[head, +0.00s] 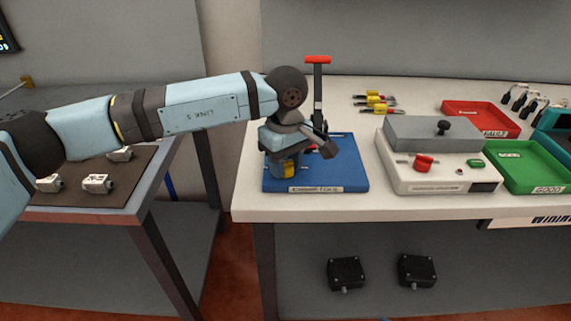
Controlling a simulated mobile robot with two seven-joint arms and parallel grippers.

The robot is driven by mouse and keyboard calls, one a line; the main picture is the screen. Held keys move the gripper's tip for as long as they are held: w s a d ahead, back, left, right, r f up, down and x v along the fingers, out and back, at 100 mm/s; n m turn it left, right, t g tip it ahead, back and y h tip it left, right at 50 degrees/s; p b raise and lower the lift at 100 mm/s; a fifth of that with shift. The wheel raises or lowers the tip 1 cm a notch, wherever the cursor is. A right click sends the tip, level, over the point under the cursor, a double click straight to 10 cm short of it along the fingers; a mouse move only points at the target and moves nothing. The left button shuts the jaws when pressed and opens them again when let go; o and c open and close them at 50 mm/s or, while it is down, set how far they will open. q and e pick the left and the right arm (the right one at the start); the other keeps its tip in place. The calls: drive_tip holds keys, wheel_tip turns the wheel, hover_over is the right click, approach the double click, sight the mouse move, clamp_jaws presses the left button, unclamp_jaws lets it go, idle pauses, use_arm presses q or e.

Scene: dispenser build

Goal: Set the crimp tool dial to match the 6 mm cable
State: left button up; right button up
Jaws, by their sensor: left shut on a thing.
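The crimp tool stands on a blue base (345,178) with a label on its front edge, at the left end of the white bench. Its upright lever has a red grip (318,59). My left gripper (288,160) points down over the left part of the base, at the crimp tool. It is shut on what appears to be the dial; the wrist and gripper hide most of it, so its setting cannot be read. A yellow patch shows low at the gripper. My right gripper is not in view. No 6 mm cable can be made out.
A grey-lidded tester box (432,133) with a red knob (423,163) stands right of the base. A red tray (480,113) and a green tray (540,160) lie farther right. White parts (97,183) lie on the left table.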

sight(286, 162)
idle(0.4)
use_arm(q)
drive_tip(key=o, duration=0.9)
wheel_tip(286, 162, up, 14)
drive_tip(key=p, duration=0.2)
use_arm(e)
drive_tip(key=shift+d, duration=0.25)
